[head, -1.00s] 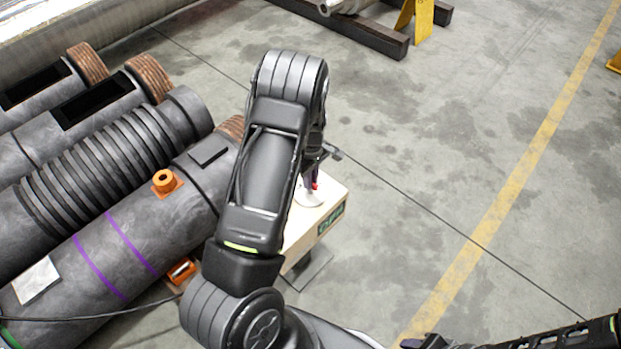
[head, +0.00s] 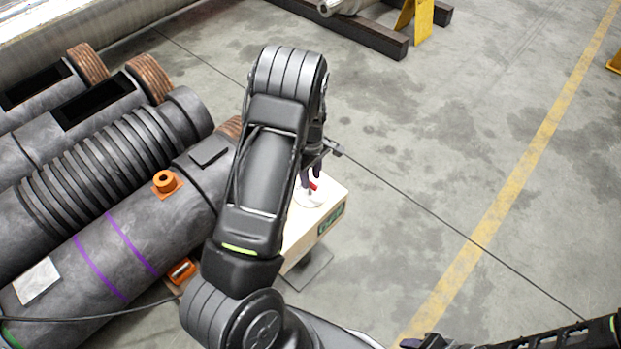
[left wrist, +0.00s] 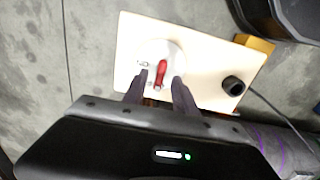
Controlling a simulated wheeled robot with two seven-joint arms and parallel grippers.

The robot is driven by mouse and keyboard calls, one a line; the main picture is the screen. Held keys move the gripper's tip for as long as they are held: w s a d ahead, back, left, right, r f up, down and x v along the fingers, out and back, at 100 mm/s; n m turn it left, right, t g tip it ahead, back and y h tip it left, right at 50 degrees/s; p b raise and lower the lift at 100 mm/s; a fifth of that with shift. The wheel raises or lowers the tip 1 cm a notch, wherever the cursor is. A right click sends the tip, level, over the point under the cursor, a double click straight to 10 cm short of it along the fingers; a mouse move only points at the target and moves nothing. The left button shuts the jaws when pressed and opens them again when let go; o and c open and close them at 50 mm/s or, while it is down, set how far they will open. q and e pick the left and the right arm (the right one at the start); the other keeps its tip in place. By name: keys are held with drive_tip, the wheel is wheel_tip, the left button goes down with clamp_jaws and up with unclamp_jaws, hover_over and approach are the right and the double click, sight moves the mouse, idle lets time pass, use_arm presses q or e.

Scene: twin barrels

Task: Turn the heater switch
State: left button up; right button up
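The heater switch is a red handle (head: 313,186) on a round white dial (head: 309,197), on top of a cream box (head: 324,209). In the left wrist view the red handle (left wrist: 161,73) lies across the white dial (left wrist: 172,54), lengthwise toward my gripper. My left gripper (left wrist: 159,80) is open, with one dark finger on each side of the handle's near end and gaps showing; contact cannot be told. In the head view my left arm hides part of the box. My right gripper (head: 425,343) is cut off at the bottom edge, and its opening is unclear.
Large grey barrels (head: 140,230) with an orange fitting (head: 166,183) lie left of the box. A black round knob (left wrist: 233,86) sits on the box's top. A thin cable runs over the floor. The concrete floor (head: 440,150) at right is clear.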

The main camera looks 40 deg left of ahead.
sight(311, 182)
use_arm(q)
wheel_tip(311, 182, up, 6)
drive_tip(key=shift+f+p, duration=0.1)
drive_tip(key=shift+p, duration=0.35)
drive_tip(key=s+d+f+m, duration=0.1)
drive_tip(key=d+f, duration=0.1)
drive_tip(key=s+d+f+m, duration=0.1)
drive_tip(key=d+f, duration=0.1)
drive_tip(key=s+d+f+m, duration=0.1)
drive_tip(key=d+f, duration=0.1)
drive_tip(key=shift+d+f+h, duration=0.25)
drive_tip(key=shift+d+h, duration=0.05)
drive_tip(key=shift+d, duration=0.1)
drive_tip(key=s+d+f+m+h, duration=0.25)
drive_tip(key=s+d+m, duration=0.35)
drive_tip(key=s+d, duration=0.5)
drive_tip(key=s+d+f+m+h, duration=0.1)
drive_tip(key=s+d+f+m, duration=0.45)
drive_tip(key=d, duration=0.95)
wheel_tip(311, 182, up, 17)
drive_tip(key=s+p, duration=0.1)
drive_tip(key=p, duration=1.3)
drive_tip(key=shift+s+d+m+t+p, duration=0.4)
drive_tip(key=shift+m, duration=0.05)
